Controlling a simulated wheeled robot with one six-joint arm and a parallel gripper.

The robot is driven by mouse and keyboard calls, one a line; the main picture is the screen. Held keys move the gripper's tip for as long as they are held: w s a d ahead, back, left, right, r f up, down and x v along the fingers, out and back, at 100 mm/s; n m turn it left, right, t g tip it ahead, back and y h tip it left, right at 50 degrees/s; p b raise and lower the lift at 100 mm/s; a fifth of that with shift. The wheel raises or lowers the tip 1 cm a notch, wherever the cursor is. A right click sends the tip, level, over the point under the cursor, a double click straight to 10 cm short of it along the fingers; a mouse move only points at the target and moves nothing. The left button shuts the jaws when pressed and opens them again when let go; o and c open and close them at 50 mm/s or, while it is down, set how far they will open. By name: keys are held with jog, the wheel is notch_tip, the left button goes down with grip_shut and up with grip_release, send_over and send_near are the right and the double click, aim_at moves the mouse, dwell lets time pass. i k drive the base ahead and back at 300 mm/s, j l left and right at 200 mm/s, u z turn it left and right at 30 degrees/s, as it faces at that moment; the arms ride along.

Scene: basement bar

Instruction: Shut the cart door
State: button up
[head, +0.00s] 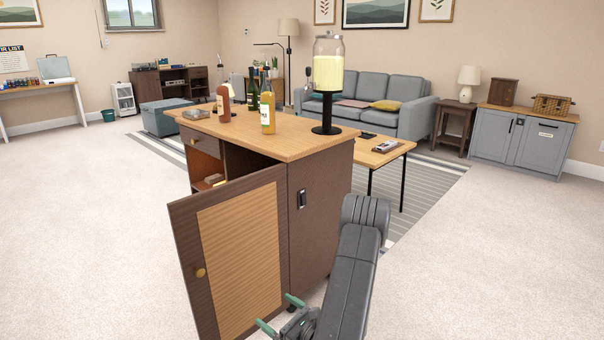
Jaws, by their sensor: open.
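The cart (325,215) is dark brown with a light wood top and stands in the middle of the head view. Its door (240,250), a light wood panel in a dark frame, stands open, swung out to the left from the cart's near corner. My gripper (279,314), with green fingertips, is open and empty at the bottom, by the door's lower hinge-side corner. I cannot tell whether it touches the door.
Bottles (267,108) and a tall drink dispenser (328,80) stand on the cart top. A low table (385,155) and grey sofa (385,100) are behind. Open carpet lies left of the door (90,240) and to the right (500,250).

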aim_at(232, 238)
jog(key=j+u, duration=0.1)
jog(key=u, duration=0.4)
jog(key=j+u, duration=0.1)
jog(key=u, duration=0.35)
jog(key=i+j+u, duration=0.1)
jog(key=u, duration=0.4)
jog(key=i+u, duration=0.1)
jog(key=u, duration=0.4)
jog(key=i+j+u, duration=0.1)
jog(key=i, duration=0.3)
jog(key=i+z, duration=0.35)
jog(key=k+j, duration=0.05)
jog(key=k, duration=0.05)
